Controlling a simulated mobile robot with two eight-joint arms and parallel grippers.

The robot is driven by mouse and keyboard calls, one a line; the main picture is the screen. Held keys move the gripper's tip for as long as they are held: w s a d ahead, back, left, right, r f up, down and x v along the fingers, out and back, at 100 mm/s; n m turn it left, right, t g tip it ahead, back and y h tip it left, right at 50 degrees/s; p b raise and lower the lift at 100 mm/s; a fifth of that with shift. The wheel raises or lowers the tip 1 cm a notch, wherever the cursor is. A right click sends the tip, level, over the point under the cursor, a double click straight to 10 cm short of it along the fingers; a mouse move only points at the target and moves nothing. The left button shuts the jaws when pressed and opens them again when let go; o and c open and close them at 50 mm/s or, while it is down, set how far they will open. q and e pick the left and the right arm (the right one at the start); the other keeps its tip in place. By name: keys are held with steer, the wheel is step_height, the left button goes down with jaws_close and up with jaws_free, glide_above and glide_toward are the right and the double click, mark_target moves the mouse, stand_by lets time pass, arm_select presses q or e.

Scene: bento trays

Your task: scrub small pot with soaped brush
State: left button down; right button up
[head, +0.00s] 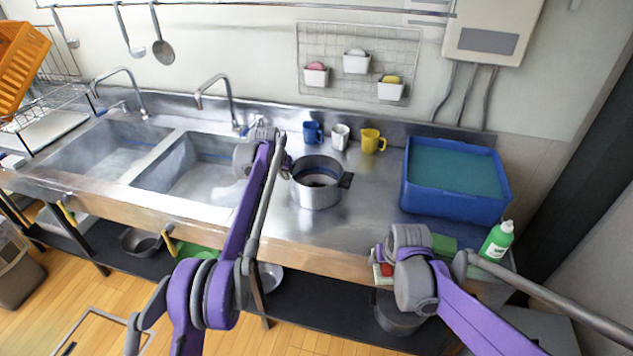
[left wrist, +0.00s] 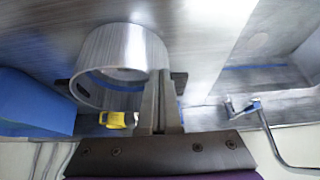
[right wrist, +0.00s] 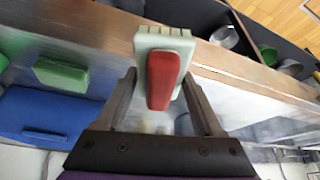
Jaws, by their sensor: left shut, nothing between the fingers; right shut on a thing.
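The small metal pot (head: 318,193) stands upright on the steel counter; its inside looks dark in the head view. It also shows in the left wrist view (left wrist: 146,50). My left gripper (head: 284,168) is at the pot's left side, fingers together and empty; I cannot tell if they touch the pot. In the left wrist view the fingers (left wrist: 166,90) overlap the pot's edge. My right gripper (right wrist: 160,85) is shut on the brush (right wrist: 163,75), which has a red handle and a pale block. It is at the counter's front edge; the bristle tips are unclear.
A blue bin (head: 450,206) and a green soap bottle (head: 496,242) stand at right, with a green sponge (head: 444,244) near the front. Blue (head: 312,133), white (head: 340,137) and yellow (head: 371,141) mugs stand behind the pot. Two sinks (head: 190,165) lie left.

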arm_select(q)
steer(key=shift+r, duration=0.15)
arm_select(e)
steer(key=shift+r, duration=0.1)
